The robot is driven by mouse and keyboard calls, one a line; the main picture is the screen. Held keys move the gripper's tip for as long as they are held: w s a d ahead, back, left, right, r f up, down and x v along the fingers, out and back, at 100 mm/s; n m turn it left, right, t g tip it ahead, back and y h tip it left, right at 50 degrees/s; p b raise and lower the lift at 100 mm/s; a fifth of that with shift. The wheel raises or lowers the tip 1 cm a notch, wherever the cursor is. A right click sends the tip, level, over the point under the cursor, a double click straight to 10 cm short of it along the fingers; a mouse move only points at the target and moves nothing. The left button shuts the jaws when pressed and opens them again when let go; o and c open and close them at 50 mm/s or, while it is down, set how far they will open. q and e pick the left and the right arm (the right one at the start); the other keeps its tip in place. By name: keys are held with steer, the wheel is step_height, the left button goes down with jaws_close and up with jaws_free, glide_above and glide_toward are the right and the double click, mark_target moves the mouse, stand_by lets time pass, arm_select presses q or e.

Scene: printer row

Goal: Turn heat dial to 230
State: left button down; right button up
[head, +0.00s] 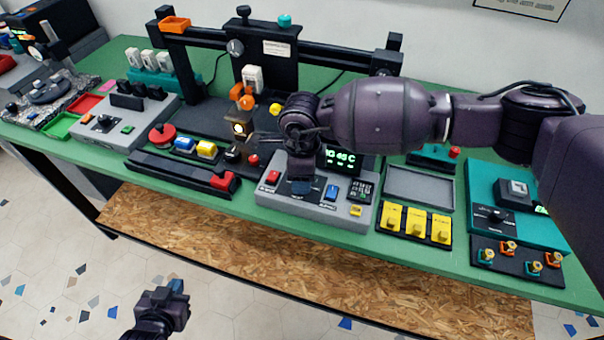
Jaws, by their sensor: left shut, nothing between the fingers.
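The grey control console (262,194) stands at the front middle of the green table. It bears a red switch (272,177), a blue switch (332,192) and a display (345,158) with green characters ending in C, its first part covered by my arm. My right gripper (302,187) points down over the console's middle, between the red and blue switches. It hides what lies under it; no heat dial on this console shows clearly, and I cannot tell contact. My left gripper (170,292) is shut and empty, low in front of the table, above the floor.
A black gantry frame (205,34) with a print head stands behind the console. Yellow blocks (416,222) in a black holder and a grey tray (418,187) lie to the right. A black rail with a red block (222,181) lies to the left. A chipboard shelf (300,270) is below.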

steer(key=shift+o, duration=0.5)
step_height(320, 180, up, 11)
stand_by(0.3)
steer(key=shift+f, duration=0.1)
stand_by(0.4)
